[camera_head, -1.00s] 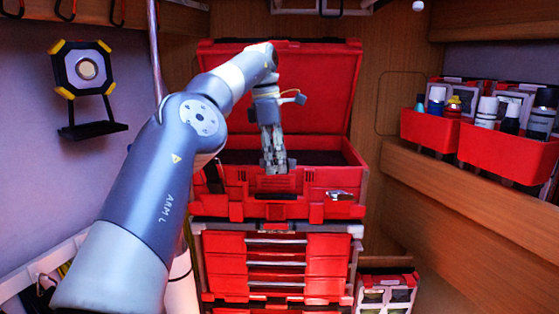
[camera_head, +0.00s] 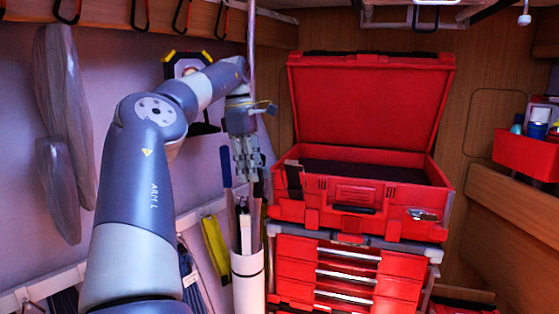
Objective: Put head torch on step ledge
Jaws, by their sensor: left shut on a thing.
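My left gripper (camera_head: 250,175) points down with its fingers together, in front of the wall just left of the open red toolbox. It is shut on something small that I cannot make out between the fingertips. I cannot pick out a head torch for certain; the fingers may hide it. I cannot identify the step ledge for certain either. My right gripper is not in view.
The open red toolbox (camera_head: 350,222) stands on a red drawer stack (camera_head: 345,275). A white tube (camera_head: 248,282) holding long tools stands below my gripper. A work lamp (camera_head: 188,64) is partly behind my arm. A red bin (camera_head: 525,152) sits on the right.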

